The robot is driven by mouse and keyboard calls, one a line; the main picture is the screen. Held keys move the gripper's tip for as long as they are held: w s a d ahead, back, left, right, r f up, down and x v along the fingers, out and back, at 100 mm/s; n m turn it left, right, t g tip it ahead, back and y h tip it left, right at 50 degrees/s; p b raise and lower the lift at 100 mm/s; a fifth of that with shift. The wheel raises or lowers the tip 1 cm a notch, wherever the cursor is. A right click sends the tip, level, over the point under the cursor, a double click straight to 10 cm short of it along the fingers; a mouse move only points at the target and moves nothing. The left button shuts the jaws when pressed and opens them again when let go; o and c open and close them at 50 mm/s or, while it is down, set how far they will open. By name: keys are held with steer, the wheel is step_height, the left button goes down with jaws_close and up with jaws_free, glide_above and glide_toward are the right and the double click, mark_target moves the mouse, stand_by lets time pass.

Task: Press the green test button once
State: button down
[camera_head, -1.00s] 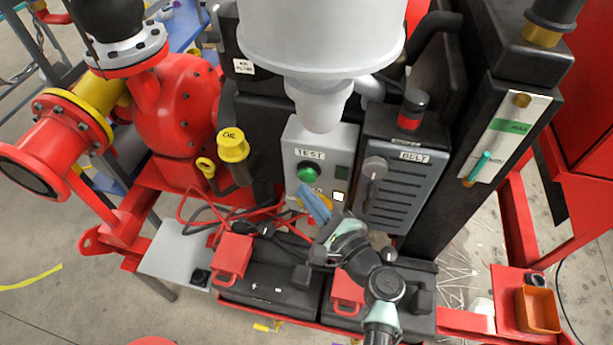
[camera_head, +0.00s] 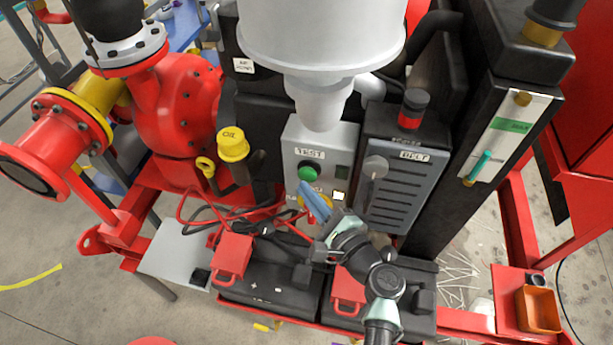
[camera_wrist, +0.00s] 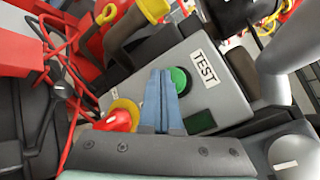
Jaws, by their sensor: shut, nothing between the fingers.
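The green test button (camera_head: 309,173) sits on the grey control box (camera_head: 330,143) under a TEST label. It also shows in the wrist view (camera_wrist: 180,79), partly covered by my fingertips. My gripper (camera_head: 303,187) has its blue fingers together and empty. In the head view its tips are just below the green button. In the wrist view the fingers (camera_wrist: 161,74) point at the box with their tips beside the button's left edge. I cannot tell whether they touch it.
A red knob on a yellow base (camera_wrist: 124,114) is close to the fingers' left. A BELT cover (camera_head: 398,190) with a lever stands right of the box. Red cables (camera_head: 190,212) and black batteries (camera_head: 265,280) lie below. A yellow OIL cap (camera_head: 232,145) is at left.

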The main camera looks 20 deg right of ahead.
steer(key=shift+w+d, duration=0.15)
steer(key=shift+w, duration=0.05)
steer(key=shift+w+d+b, duration=0.3)
steer(key=shift+w+b, duration=0.1)
steer(key=shift+w, duration=0.05)
stand_by(1.1)
steer(key=shift+s+a+p, duration=0.35)
steer(key=shift+s+a, duration=0.2)
steer(key=shift+s, duration=0.3)
steer(key=shift+s+a+p, duration=0.35)
steer(key=shift+s+a, duration=0.35)
steer(key=shift+s, duration=0.35)
steer(key=shift+s+a+p, duration=0.3)
steer(key=shift+s+a, duration=0.4)
steer(key=shift+s, duration=0.3)
steer(key=shift+r, duration=0.1)
